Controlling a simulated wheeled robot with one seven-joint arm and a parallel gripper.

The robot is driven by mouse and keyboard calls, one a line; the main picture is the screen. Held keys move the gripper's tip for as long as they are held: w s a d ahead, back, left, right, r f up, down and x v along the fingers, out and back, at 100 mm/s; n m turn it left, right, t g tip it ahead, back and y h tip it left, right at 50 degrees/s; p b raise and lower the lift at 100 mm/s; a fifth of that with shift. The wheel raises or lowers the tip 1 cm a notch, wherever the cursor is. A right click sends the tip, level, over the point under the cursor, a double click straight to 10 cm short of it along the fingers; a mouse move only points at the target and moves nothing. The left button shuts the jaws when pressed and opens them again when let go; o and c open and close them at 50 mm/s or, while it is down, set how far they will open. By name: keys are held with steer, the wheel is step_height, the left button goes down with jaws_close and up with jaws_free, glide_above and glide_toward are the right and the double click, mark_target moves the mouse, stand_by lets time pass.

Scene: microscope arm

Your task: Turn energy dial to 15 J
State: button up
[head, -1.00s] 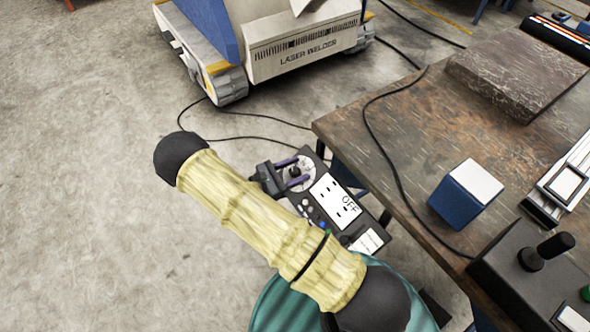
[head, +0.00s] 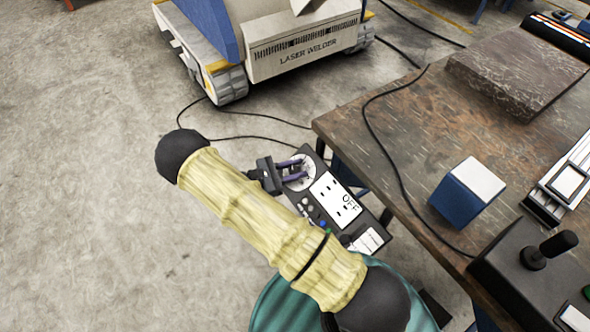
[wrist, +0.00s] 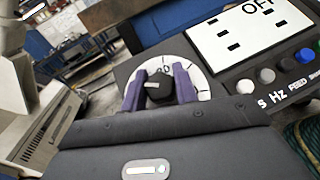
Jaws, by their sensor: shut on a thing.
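The energy dial is a black knob (wrist: 158,88) on a round white scale plate (wrist: 201,84) of a dark control panel. My gripper (wrist: 160,86) has its two purple fingers on either side of the knob in the wrist view and is shut on it. The knob carries a pale pointer mark; few scale numbers can be read. In the head view my gripper (head: 297,171) reaches the dial end of the panel from the left, and the fingers partly cover the knob. The panel's white display (head: 335,199) reads OFF.
Round buttons, one blue (wrist: 266,76), sit below the display. A wooden workbench (head: 410,130) stands right of the panel with a blue and white box (head: 467,193). A laser welder (head: 300,50) stands behind. The floor at left is clear.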

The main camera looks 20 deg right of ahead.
steer(key=m+g+b, duration=0.1)
steer(key=m+g, duration=0.2)
steer(key=m, duration=0.1)
steer(key=shift+f+g+y, duration=0.1)
steer(key=shift+g+y, duration=0.3)
steer(key=shift+s+m+g+y+b, duration=0.15)
steer(key=shift+m+g+y, duration=0.4)
steer(key=shift+m+g, duration=0.55)
steer(key=shift+w+m+g+y+b, duration=0.15)
steer(key=shift+m+g+y, duration=0.5)
steer(key=shift+m, duration=0.75)
steer(key=shift+s+a, duration=0.1)
steer(key=shift+g, duration=0.25)
steer(key=o, duration=1)
steer(key=shift+a, duration=0.1)
steer(key=shift+b+v, duration=1.75)
steer(key=shift+v, duration=6.85)
